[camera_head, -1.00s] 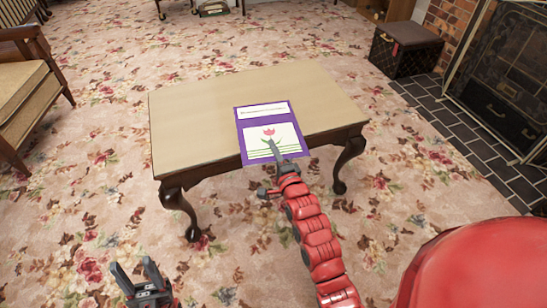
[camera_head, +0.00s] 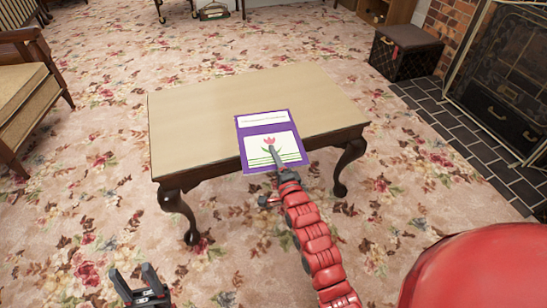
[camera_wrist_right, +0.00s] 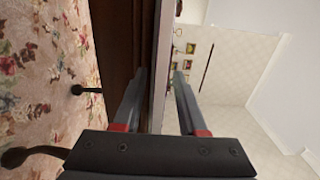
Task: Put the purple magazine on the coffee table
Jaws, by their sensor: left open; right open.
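The purple magazine (camera_head: 262,115), with a white title strip and a tulip picture, appears to lie flat on the coffee table (camera_head: 205,115) at its front edge. Its near end sticks out past that edge. My right gripper (camera_head: 272,154) is open at this near end, with a dark finger showing over the tulip picture. In the right wrist view, the open fingers (camera_wrist_right: 158,95) stand on either side of a thin edge; I cannot tell whether they touch it. My left gripper (camera_head: 138,280) is open and empty above the carpet, at the lower left.
Most of the tabletop behind and left of the magazine is bare. A wooden armchair (camera_head: 25,100) stands at the left. A dark ottoman (camera_head: 405,55) and the fireplace screen (camera_head: 500,75) are at the right. Open flowered carpet (camera_head: 100,190) surrounds the table.

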